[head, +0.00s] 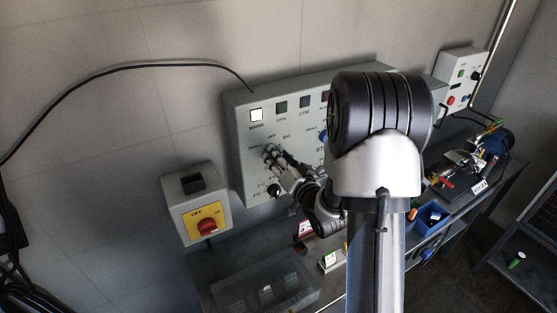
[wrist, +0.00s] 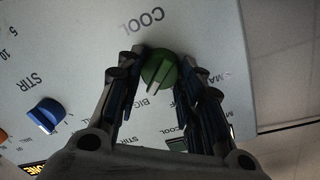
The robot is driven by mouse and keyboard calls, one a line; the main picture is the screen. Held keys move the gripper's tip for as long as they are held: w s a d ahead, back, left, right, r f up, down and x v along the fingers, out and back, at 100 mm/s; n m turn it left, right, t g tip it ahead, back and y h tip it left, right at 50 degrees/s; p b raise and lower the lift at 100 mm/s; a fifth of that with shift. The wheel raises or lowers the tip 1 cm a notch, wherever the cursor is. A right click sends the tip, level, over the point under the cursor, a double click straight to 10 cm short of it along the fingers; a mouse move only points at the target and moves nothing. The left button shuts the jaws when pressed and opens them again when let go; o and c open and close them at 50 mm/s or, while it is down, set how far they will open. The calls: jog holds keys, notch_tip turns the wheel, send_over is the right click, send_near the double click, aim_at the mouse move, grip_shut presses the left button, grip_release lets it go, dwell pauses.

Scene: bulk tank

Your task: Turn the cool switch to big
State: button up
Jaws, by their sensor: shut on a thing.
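The cool switch is a round green knob (wrist: 159,68) on the grey control panel (head: 239,163), under the COOL lettering in the wrist view. A pale mark on the knob points down and slightly left in that view, roughly towards the word BIG. My gripper (wrist: 160,62) is shut on the knob, with one finger on each side of it. In the head view my gripper (head: 272,154) is against the panel below the OFF and BIG labels and hides the knob.
A blue STIR knob (wrist: 45,115) sits to the left in the wrist view. A black knob (head: 274,190) is low on the panel. A switch box with a red knob (head: 207,226) hangs to the left. A bench with a clear bin (head: 262,285) stands below.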

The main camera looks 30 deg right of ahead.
jog(key=shift+r, duration=0.1)
dwell(0.3)
jog(key=o, duration=1.1)
jog(key=s, duration=0.7)
jog(key=shift+s+r, duration=0.15)
jog(key=shift+s, duration=0.05)
jog(key=shift+a, duration=0.1)
